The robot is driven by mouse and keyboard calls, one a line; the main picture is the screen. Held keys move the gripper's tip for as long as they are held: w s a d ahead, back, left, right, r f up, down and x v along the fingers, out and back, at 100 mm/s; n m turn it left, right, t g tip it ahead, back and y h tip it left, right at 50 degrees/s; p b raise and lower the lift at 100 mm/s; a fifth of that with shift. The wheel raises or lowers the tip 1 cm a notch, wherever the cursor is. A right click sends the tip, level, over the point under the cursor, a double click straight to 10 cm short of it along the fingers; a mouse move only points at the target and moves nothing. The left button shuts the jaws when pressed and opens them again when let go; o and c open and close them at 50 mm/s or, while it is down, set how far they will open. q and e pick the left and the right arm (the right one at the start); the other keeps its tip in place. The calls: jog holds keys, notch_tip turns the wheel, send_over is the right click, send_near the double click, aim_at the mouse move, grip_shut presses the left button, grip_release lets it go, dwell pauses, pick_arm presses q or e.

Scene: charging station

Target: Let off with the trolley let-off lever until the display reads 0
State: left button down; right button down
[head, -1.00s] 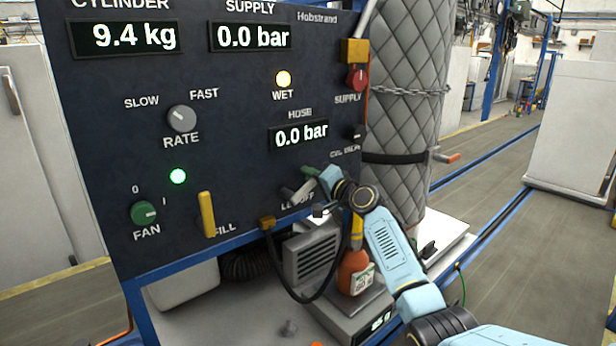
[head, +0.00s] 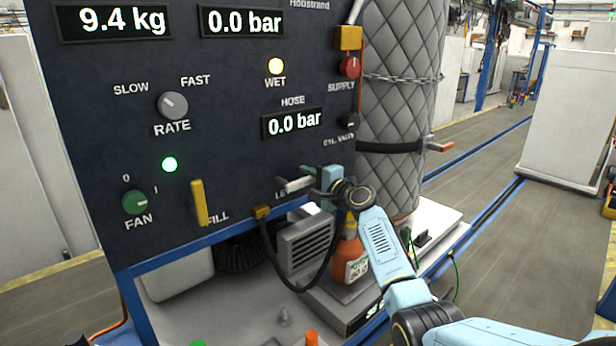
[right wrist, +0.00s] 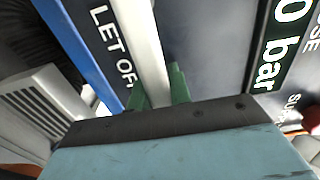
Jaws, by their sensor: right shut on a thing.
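The let-off lever (head: 293,186) is a pale grey handle low on the dark panel (head: 228,150), above its partly covered label. My right gripper (head: 322,180) is at the lever. In the right wrist view its green fingertips (right wrist: 158,90) are shut on the lever (right wrist: 147,45), beside the "LET OFF" lettering. The hose display (head: 293,123) reads 0.0 bar. The supply display (head: 242,21) reads 0.0 bar and the cylinder display (head: 115,21) reads 9.4 kg. My left gripper is not in view.
A yellow fill lever (head: 199,203), a rate knob (head: 172,105) and a fan knob (head: 135,202) are on the panel. A lit WET lamp (head: 276,66) is above. A quilted, chained cylinder (head: 398,110) and an orange bottle (head: 349,262) stand close to my right arm.

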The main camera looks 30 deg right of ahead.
jog(key=shift+f, duration=0.1)
jog(key=c, duration=1.3)
grip_release()
jog(key=shift+s, duration=0.15)
jog(key=s, duration=0.4)
jog(key=s+d, duration=0.1)
jog(key=s, duration=0.3)
jog(key=s+d, duration=0.1)
jog(key=s, duration=0.4)
